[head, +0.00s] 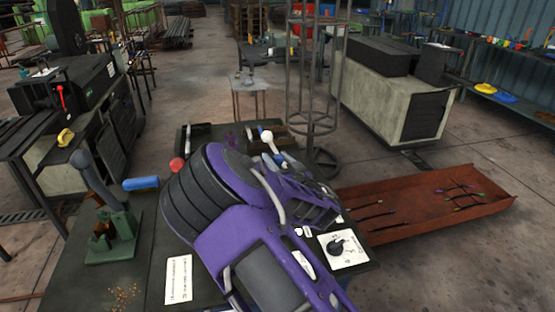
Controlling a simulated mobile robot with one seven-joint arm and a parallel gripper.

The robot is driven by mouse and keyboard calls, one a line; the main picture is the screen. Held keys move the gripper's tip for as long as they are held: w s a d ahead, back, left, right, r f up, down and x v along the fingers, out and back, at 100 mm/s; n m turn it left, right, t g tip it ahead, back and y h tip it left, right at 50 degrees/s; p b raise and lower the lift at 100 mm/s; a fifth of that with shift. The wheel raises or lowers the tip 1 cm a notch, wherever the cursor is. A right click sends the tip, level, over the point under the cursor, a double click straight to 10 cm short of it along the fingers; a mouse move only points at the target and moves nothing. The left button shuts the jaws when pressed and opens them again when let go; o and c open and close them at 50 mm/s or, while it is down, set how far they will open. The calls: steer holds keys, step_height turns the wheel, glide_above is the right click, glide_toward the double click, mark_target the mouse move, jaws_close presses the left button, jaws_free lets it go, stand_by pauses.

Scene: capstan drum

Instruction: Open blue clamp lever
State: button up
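A blue lever handle (141,183) lies about level at the left of the dark workbench, just left of my purple arm. It is the bench's clearest blue handle; what it joins on its right is hidden behind my arm. My purple arm with black ribbed rings covers the middle of the bench. I cannot make out my gripper's fingers. A red knob (177,164) stands just right of the blue handle, and a white ball knob (267,136) shows beyond my arm.
A green vise-like fixture (113,235) with a tall grey handle stands on the bench's left. A white dial plate (343,248) is at its right. A rusty red tray (430,204) lies to the right. A round wire cage (314,90) stands behind.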

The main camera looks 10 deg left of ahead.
jaws_close()
stand_by(1.2)
